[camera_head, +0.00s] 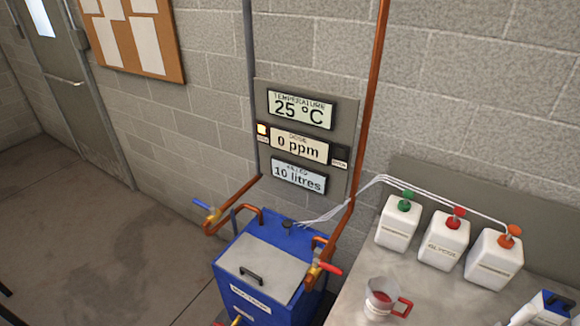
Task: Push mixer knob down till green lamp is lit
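A blue tank (229,273) with a grey lid (243,257) and a black lid handle (252,276) stands against the wall. A small black knob (287,224) sits on its top at the back; I cannot tell for sure that it is the mixer knob. On the wall panel (345,120), a square lamp (262,129) at the left of the dose display glows yellow. A small label or lamp (340,153) at the right of that display shows no green light. I see no green lamp lit. Neither gripper is in view.
Displays read 25 °C (300,109), 0 ppm (299,146) and 10 litres (298,176). Copper pipes carry a blue-handled valve (202,205) and a red-handled valve (330,268). The counter (346,309) at right holds white bottles (443,242) and a red-handled jug (381,297). The left floor is clear.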

